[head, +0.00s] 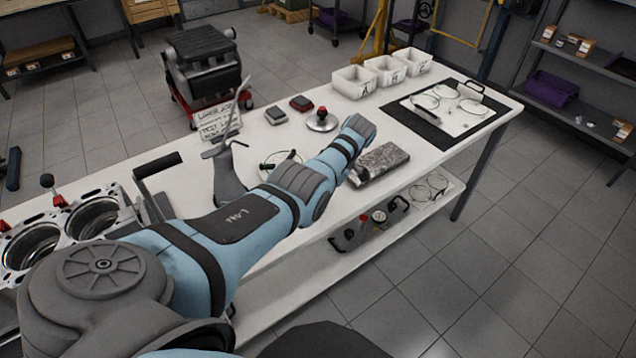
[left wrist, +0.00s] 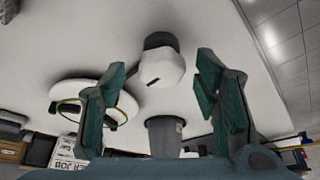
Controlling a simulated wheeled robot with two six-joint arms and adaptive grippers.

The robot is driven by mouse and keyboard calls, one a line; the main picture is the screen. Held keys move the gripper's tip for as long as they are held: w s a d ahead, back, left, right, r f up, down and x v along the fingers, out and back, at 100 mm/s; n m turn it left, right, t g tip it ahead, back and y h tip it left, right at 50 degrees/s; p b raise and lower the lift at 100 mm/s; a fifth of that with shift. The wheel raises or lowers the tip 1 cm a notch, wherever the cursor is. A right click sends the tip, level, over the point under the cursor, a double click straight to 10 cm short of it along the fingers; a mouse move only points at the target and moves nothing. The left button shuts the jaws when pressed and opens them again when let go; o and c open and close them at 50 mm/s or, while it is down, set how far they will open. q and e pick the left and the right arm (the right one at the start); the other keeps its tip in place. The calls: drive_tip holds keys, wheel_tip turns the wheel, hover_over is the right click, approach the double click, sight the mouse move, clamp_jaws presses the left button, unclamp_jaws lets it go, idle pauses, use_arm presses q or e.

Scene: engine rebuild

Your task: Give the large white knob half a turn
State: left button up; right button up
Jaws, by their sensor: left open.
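The large white knob (left wrist: 165,72) shows in the left wrist view. It is pale and faceted, with a short dark mark on its face and a darker grey part at its upper end. My left gripper (left wrist: 160,63) is open, with one green-padded finger on each side of the knob and a visible gap to both. How far the knob lies beyond the fingertips is hard to tell. In the head view I cannot make out the knob or the left gripper; my left arm probably covers them. My right gripper is in neither view.
A round white plate (left wrist: 70,91) with a thin loop lies left of the knob in the wrist view. A grey cylinder (left wrist: 163,133) is below the knob there. On the white bench, a speckled metal block (head: 382,161) lies by my wrist; white bins (head: 354,84) stand behind.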

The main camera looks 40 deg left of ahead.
use_arm(q)
drive_tip(key=v, duration=1.2)
